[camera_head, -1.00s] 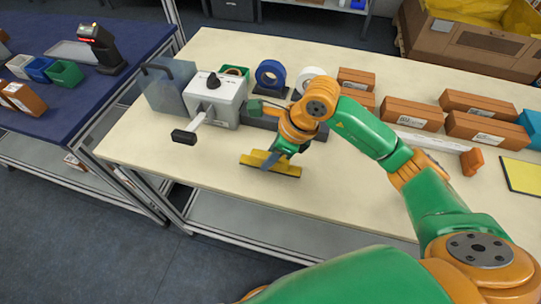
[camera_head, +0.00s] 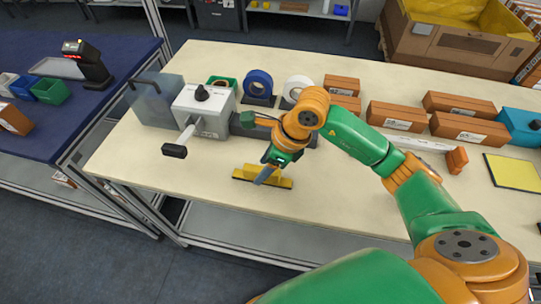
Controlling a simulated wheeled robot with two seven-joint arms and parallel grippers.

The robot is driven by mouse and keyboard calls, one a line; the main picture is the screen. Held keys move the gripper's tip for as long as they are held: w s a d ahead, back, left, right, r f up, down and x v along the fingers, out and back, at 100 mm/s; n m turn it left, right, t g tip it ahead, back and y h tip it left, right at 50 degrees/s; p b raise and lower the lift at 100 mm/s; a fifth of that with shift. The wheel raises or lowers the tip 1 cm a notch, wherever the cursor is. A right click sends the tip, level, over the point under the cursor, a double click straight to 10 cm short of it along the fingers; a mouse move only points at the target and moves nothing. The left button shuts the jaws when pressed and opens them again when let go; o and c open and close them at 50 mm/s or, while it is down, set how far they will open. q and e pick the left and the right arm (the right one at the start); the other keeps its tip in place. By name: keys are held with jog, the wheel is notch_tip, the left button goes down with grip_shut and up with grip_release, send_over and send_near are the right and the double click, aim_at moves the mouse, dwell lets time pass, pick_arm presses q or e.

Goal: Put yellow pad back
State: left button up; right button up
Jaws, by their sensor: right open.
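A yellow bar-shaped piece with a dark lower edge (camera_head: 245,173) lies on the cream table near its front edge. My right gripper (camera_head: 266,175) points down at it, and its open fingers are at the bar's right-hand part. I cannot tell whether the fingers touch it; they hide some of it. A flat yellow pad with a dark border (camera_head: 514,172) lies at the right of the table, away from the gripper. My left gripper is not in view.
Behind my right gripper stand a grey machine with a lever (camera_head: 205,108) and tape rolls (camera_head: 258,83). Several brown boxes (camera_head: 397,116) lie at the back right. A blue table (camera_head: 75,115) with small bins is at the left. The table's front middle is clear.

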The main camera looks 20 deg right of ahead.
jog(key=v, duration=1)
jog(key=shift+b, duration=0.3)
jog(key=shift+s, duration=0.15)
